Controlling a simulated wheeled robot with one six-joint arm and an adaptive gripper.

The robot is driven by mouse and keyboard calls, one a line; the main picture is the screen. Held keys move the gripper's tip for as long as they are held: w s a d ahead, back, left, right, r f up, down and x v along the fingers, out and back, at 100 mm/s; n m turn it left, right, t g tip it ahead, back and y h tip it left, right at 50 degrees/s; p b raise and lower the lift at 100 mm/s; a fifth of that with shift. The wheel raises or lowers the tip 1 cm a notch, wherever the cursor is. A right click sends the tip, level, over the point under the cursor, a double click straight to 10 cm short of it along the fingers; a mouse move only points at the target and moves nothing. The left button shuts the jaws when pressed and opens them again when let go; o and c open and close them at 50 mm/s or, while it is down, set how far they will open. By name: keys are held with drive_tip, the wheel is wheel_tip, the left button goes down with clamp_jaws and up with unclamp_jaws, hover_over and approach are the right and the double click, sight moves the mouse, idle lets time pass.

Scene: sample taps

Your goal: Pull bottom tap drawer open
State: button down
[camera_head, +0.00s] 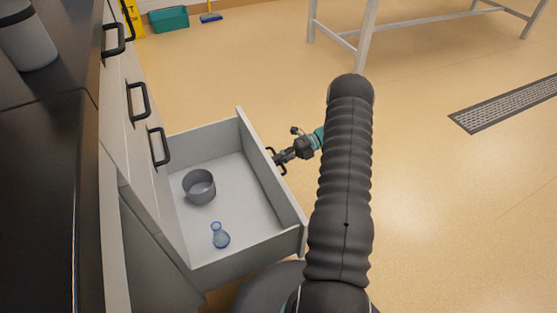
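The bottom drawer (178,151) is pulled well out from the cabinet, so its inside shows. A grey round pot (199,187) and a small blue glass flask (220,236) stand in it. The drawer's dark handle (283,170) is on the outer side of its front panel. My gripper (281,158) is at this handle, its fingertips overlapping it in the picture. The fingers are too small and dark to tell whether they are closed around the handle.
Closed drawers with black handles (159,146) are above the open one. A dark worktop (40,90) carries a grey container (26,40). A white table frame (365,35), teal bin (168,19) and floor drain (510,103) are farther off.

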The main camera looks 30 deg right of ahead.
drive_tip(key=c, duration=1.2)
unclamp_jaws()
drive_tip(key=shift+w, duration=0.1)
drive_tip(key=shift+d, duration=0.1)
drive_tip(key=v, duration=1.2)
